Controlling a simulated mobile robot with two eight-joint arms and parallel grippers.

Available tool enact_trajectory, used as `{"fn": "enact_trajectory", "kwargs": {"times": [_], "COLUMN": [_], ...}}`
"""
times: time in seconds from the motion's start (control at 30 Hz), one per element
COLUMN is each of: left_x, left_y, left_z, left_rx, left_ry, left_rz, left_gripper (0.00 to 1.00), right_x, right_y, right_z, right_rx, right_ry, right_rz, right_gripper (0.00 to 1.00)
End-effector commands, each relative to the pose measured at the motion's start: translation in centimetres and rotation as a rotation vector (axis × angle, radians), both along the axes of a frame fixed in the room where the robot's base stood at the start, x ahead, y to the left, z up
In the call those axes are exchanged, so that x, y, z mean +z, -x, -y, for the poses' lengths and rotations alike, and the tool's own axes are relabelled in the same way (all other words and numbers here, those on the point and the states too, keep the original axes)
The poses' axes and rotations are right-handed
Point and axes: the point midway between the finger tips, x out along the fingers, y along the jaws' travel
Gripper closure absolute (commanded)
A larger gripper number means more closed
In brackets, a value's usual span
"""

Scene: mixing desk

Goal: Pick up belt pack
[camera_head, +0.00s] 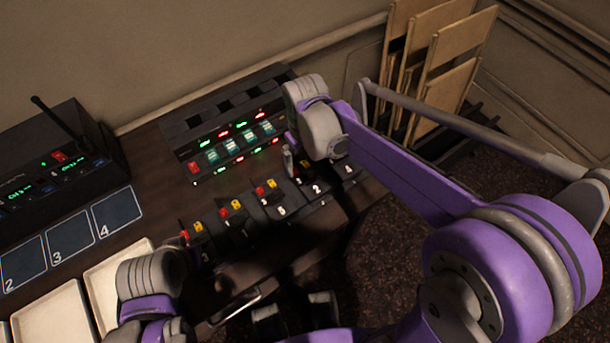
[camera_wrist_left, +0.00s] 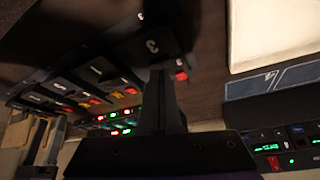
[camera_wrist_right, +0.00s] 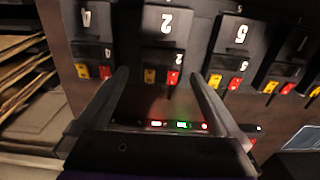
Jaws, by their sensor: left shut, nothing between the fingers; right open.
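Several black belt packs with white numbers and red and yellow connectors lie in a row on the desk. Belt pack 2 (camera_head: 316,189) also shows in the right wrist view (camera_wrist_right: 165,25). My right gripper (camera_wrist_right: 160,76) is open and empty. Its fingers point towards pack 2, one on each side of its connector end in the picture; I cannot tell whether they touch. In the head view the right gripper (camera_head: 290,160) is partly hidden by its own wrist. In the left wrist view my left gripper (camera_wrist_left: 158,78) is shut and empty, near belt pack 3 (camera_wrist_left: 150,47).
A charger rack (camera_head: 235,145) with lit displays stands behind the packs. A radio base unit (camera_head: 60,160) with an antenna stands at the left, near numbered mats (camera_head: 70,238) and pale trays (camera_head: 55,322).

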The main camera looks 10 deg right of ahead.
Motion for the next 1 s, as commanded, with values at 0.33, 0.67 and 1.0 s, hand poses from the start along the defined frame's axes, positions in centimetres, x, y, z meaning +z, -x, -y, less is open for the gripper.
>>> {"fn": "enact_trajectory", "kwargs": {"times": [0.33, 0.67, 1.0], "left_x": [-0.3, -0.3, -0.3], "left_y": [0.1, 0.1, 0.1], "left_z": [0.0, 0.0, 0.0], "left_rx": [0.000, 0.000, 0.000], "left_ry": [0.000, 0.000, 0.000], "left_rz": [-0.001, -0.001, -0.001], "left_gripper": [1.00, 1.00, 1.00], "right_x": [-4.6, -4.9, -4.9], "right_y": [0.4, 0.5, 0.4], "right_z": [-0.2, -0.2, -0.2], "right_rx": [0.000, 0.000, 0.000], "right_ry": [0.000, 0.000, 0.000], "right_rz": [0.000, 0.000, 0.000], "right_gripper": [0.00, 0.07, 0.68]}}
